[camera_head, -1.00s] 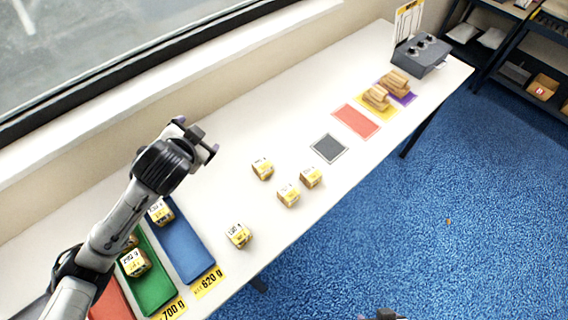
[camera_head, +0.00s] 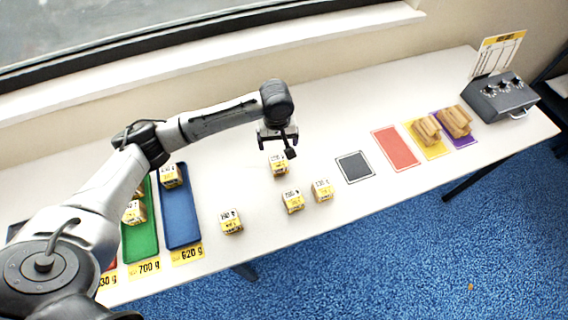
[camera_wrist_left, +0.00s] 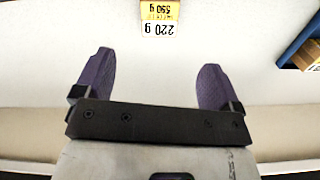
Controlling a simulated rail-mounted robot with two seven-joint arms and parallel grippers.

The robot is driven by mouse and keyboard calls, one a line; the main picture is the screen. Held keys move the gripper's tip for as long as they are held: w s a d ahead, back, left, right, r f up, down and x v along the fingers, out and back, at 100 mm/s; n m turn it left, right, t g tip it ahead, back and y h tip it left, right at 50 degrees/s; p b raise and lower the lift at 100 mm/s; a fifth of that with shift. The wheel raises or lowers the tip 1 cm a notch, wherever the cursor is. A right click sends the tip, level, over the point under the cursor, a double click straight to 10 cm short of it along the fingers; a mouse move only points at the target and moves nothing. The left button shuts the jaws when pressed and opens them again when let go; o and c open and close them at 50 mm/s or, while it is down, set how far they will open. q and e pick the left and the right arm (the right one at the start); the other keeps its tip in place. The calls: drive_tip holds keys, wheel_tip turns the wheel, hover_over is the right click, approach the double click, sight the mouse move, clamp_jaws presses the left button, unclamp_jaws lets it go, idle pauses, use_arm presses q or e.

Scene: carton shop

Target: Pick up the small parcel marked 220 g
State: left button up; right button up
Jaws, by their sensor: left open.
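The small parcel marked 220 g (camera_wrist_left: 160,28) shows upside down at the top of the left wrist view, with a white and yellow label. It appears to be the rearmost loose parcel (camera_head: 279,170) in the head view, on the white table. My left gripper (camera_head: 277,148) is open and empty, just behind and above this parcel, apart from it. In the left wrist view its two purple fingers (camera_wrist_left: 157,66) are spread, with the parcel beyond their tips and between their lines. My right gripper is not in view.
Three other loose parcels stand nearer the front: left (camera_head: 231,222), middle (camera_head: 292,202) and right (camera_head: 322,191). A green tray (camera_head: 140,243) and a blue tray (camera_head: 181,225) hold parcels at left. A dark mat (camera_head: 355,167) and red mat (camera_head: 397,148) are bare. A grey control box (camera_head: 503,97) stands far right.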

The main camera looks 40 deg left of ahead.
sight(278, 161)
use_arm(q)
drive_tip(key=shift+n, duration=0.9)
wheel_tip(278, 161, down, 14)
drive_tip(key=shift+r+p, duration=0.1)
drive_tip(key=shift+p, duration=0.35)
drive_tip(key=shift+c, duration=0.4)
drive_tip(key=c, duration=1)
